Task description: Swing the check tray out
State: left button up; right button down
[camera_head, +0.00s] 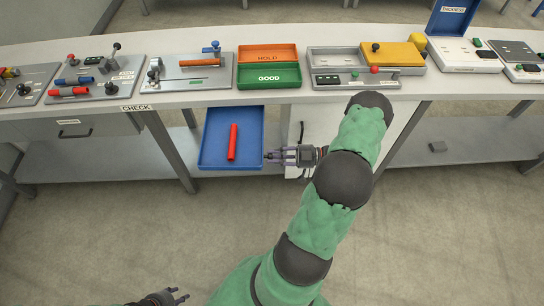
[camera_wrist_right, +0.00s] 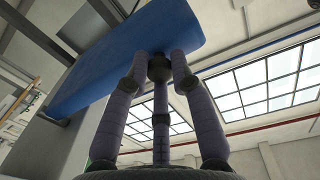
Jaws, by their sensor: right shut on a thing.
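The check tray is a blue open tray (camera_head: 203,150) below the bench's front edge, jutting out toward me. A red tube (camera_head: 232,142) lies in it. My right gripper (camera_head: 268,157) is at the tray's right front corner. In the right wrist view its fingers (camera_wrist_right: 160,75) close around a dark round knob (camera_wrist_right: 159,66) at the edge of the blue tray (camera_wrist_right: 125,55). My left gripper (camera_head: 184,295) is low at the bottom edge, open and empty, far from the tray.
The bench top (camera_head: 220,100) holds an orange HOLD bin (camera_head: 268,53), a green GOOD bin (camera_head: 268,76) and several grey fixtures. A CHECK label (camera_head: 135,107) is on the bench edge. A bench leg (camera_head: 170,150) stands left of the tray. Floor in front is clear.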

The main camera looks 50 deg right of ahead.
dwell(0.3)
jog(key=c, duration=1.1)
grip_release()
jog(key=shift+o, duration=0.2)
jog(key=shift+d, duration=0.1)
jog(key=v, duration=1.2)
